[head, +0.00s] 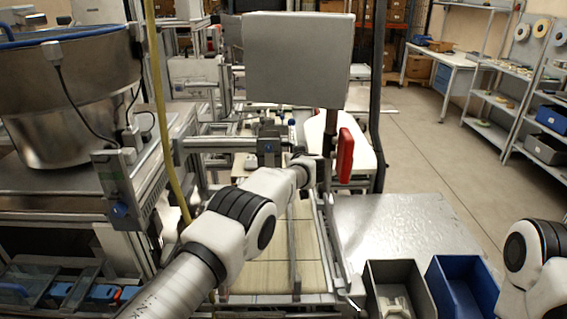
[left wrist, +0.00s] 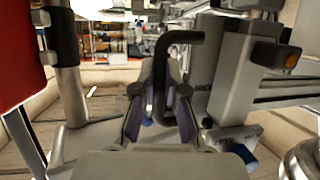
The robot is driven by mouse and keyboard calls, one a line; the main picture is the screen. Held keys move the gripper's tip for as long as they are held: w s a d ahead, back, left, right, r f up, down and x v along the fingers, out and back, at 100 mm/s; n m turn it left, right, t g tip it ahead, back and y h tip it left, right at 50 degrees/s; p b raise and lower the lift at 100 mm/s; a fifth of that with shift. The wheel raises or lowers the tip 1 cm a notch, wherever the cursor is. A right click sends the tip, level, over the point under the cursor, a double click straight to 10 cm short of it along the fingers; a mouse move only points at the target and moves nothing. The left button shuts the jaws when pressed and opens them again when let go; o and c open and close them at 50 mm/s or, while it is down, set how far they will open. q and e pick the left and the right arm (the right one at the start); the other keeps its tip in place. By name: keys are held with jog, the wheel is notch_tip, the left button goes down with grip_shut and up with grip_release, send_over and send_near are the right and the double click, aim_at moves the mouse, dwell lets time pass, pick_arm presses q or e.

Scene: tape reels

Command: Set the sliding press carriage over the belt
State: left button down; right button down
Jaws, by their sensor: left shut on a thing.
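The sliding press carriage (head: 268,146) is a grey block on a metal cross rail, over the slatted pale belt (head: 262,277) in the head view. In the left wrist view its grey upright body (left wrist: 232,72) stands right of centre, with a bent black handle (left wrist: 161,75) beside it. My left gripper (left wrist: 160,112) is shut on this handle, a finger on each side. In the head view my left wrist hides most of the grip. My right arm shows at the lower right; its gripper is out of view.
A grey panel (head: 298,60) on a post and a red box (head: 345,155) stand beyond and right of my left wrist. A metal hopper (head: 68,95) is at the left. Grey (head: 378,270) and blue (head: 440,292) bins sit at the front right. Open floor lies at the right.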

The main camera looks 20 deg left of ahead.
pick_arm(q)
jog(key=shift+w+d+f, duration=0.1)
jog(key=shift+w+d, duration=0.05)
jog(key=shift+d, duration=0.65)
jog(key=c, duration=1.5)
grip_release()
jog(key=shift+w+d, duration=0.15)
jog(key=shift+w, duration=0.05)
